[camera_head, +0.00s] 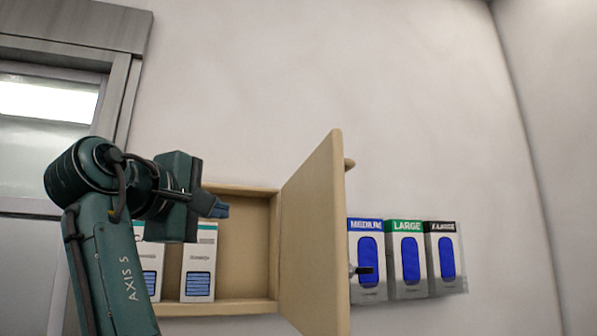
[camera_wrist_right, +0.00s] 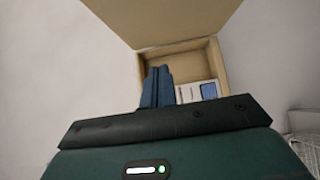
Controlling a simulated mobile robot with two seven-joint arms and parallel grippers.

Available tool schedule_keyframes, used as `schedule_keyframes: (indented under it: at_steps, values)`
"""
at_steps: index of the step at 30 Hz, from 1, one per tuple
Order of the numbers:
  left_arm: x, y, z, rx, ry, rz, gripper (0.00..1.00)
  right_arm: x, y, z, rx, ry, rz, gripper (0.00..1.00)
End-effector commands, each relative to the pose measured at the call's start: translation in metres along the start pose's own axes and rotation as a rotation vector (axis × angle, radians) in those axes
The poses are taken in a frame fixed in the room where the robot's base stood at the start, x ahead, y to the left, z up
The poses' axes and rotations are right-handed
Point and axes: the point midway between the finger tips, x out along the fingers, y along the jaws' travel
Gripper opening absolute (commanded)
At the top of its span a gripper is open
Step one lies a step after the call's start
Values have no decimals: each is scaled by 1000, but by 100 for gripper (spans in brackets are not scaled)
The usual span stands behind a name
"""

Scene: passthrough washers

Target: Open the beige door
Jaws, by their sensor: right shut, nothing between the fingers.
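The beige door (camera_head: 315,235) stands swung wide open from a beige wall cabinet (camera_head: 240,307), hinged at its right side. The door also shows at the top of the right wrist view (camera_wrist_right: 165,18). A small beige knob (camera_head: 349,164) sticks out from the door's far face. My right gripper (camera_head: 222,209) is shut and empty in front of the cabinet opening, left of the door and apart from it. Its blue fingers (camera_wrist_right: 157,86) show together in the right wrist view, overlapping the cabinet. My left gripper is not in view.
White boxes with blue labels (camera_head: 198,265) stand inside the cabinet; one is partly hidden by my arm. Glove boxes marked medium (camera_head: 367,235), large (camera_head: 407,255) and X-large (camera_head: 445,255) hang right of the door. A metal-framed window (camera_head: 45,140) is at the left.

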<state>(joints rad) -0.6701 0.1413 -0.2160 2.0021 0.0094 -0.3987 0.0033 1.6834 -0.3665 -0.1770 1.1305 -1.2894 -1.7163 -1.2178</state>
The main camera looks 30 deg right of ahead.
Motion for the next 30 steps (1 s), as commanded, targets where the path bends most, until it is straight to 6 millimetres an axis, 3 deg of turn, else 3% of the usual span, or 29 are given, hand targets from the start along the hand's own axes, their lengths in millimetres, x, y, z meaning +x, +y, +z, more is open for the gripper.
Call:
schedule_keyframes:
  at_steps: [1, 3, 6, 10, 14, 24, 30]
  values:
    - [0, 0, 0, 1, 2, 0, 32, -16, 22, 18, 9, -30, 10, 0]
    - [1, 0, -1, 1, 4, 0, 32, -33, 41, 38, 14, -69, 15, 0]
    - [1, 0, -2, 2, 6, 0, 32, -48, 57, 57, 19, -103, 16, 0]
    - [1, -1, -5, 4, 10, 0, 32, -50, 63, 66, 21, -119, 13, 0]
    - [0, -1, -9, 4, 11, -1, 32, -33, 64, 67, 21, -119, 12, 0]
    - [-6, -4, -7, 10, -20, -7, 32, 40, 66, 76, 22, -120, 13, 0]
    - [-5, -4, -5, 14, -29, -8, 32, 61, 65, 96, 24, -118, 15, 0]
